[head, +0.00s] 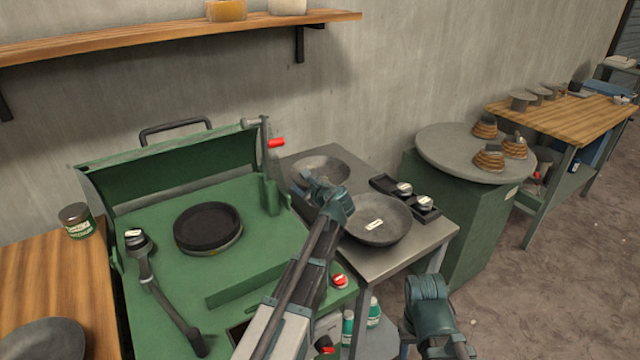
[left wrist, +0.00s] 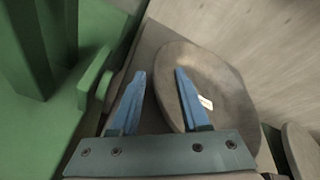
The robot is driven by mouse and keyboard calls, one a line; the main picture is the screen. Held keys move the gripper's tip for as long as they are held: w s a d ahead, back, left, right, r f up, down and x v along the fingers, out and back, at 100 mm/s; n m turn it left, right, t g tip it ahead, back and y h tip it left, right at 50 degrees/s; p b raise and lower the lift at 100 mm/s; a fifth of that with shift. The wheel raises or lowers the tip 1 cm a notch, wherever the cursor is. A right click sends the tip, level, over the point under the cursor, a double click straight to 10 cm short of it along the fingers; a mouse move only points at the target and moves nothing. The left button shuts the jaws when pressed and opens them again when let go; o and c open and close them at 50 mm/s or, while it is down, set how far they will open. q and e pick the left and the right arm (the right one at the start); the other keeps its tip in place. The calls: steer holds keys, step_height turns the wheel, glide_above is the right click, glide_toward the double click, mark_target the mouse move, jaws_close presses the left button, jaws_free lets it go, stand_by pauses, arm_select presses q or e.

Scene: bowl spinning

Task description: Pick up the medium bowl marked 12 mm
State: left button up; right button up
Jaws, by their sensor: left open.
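Two grey bowls rest on the metal table beside the green machine. The rear bowl (head: 316,165) is near the wall, partly hidden by my left gripper (head: 325,186). The front bowl (head: 376,225) has a white label inside. The left wrist view shows one bowl (left wrist: 222,82), apparently the rear one, with a white label too small to read. My left gripper (left wrist: 160,73) is open and empty there, its right finger over the bowl and its left finger outside the rim. I cannot tell contact. My right gripper (head: 430,300) is low at right, its fingers unclear.
The green machine (head: 160,270) with its raised lid stands left of the metal table (head: 395,262). A black tray (head: 430,213) with small pieces lies behind the front bowl. A round grey turntable (head: 450,150) stands to the right. Another dark bowl (head: 40,342) is at lower left.

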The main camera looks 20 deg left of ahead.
arm_select(q)
steer(key=x, duration=0.2)
steer(key=shift+w+a+f, duration=0.15)
steer(key=shift+w+a, duration=0.05)
steer(key=shift+a, duration=0.05)
jaws_close()
stand_by(1.1)
